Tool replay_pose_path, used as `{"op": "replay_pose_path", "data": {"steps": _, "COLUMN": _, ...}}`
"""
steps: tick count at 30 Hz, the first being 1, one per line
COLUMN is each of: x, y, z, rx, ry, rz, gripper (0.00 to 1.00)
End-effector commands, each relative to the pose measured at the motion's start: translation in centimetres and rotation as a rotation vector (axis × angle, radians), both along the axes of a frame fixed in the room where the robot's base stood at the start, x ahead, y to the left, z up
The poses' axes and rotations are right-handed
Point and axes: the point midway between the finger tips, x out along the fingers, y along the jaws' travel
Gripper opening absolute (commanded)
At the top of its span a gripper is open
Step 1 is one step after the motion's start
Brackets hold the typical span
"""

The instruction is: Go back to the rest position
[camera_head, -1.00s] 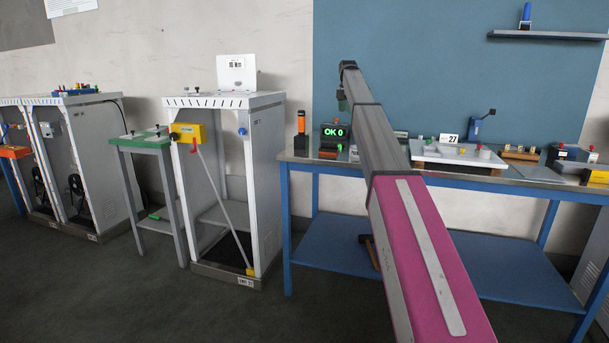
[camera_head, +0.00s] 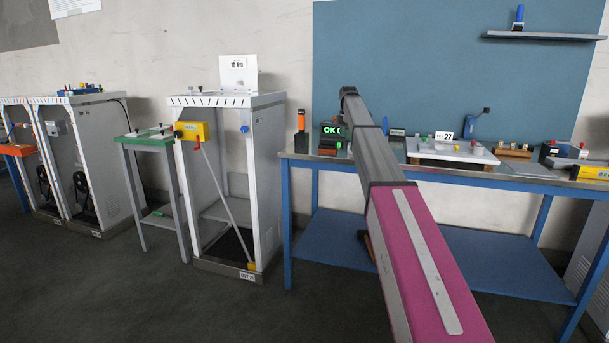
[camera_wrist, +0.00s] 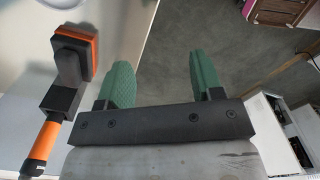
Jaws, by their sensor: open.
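My gripper shows in the wrist view (camera_wrist: 162,85), with its two green fingers apart and nothing between them. In the head view my pink and grey arm reaches out over the blue workbench (camera_head: 330,232), and it hides my fingers there. In the wrist view an orange and black tool (camera_wrist: 62,95) lies to the left of my fingers, apart from them. The grey floor (camera_wrist: 215,50) shows beyond and between the fingers.
The bench carries a lit OK display (camera_head: 331,131), an orange-topped black device (camera_head: 301,130) and a white tray (camera_head: 450,151). A white frame cabinet (camera_head: 268,180) with a yellow box (camera_head: 192,131) and a green-topped stand (camera_head: 146,140) are to the left. The front floor is clear.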

Motion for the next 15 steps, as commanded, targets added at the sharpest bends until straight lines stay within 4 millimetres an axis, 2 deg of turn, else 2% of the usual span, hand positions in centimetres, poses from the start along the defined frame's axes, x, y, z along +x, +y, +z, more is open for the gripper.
{"op": "replay_pose_path", "data": {"steps": 1, "x": -1.6, "y": 0.0, "z": -2.0, "rx": 0.0, "ry": 0.001, "rz": -0.038, "gripper": 0.6}}
{"op": "replay_pose_path", "data": {"steps": 5, "x": -4.8, "y": 0.0, "z": -7.5, "rx": 0.0, "ry": 0.003, "rz": -0.17, "gripper": 0.6}}
{"op": "replay_pose_path", "data": {"steps": 8, "x": -8.6, "y": 0.0, "z": -12.7, "rx": -0.001, "ry": 0.004, "rz": -0.308, "gripper": 0.6}}
{"op": "replay_pose_path", "data": {"steps": 9, "x": -10.2, "y": 0.0, "z": -15.0, "rx": -0.001, "ry": 0.004, "rz": -0.37, "gripper": 0.6}}
{"op": "replay_pose_path", "data": {"steps": 15, "x": -18.7, "y": 0.0, "z": -24.7, "rx": 0.0, "ry": 0.003, "rz": -0.679, "gripper": 0.6}}
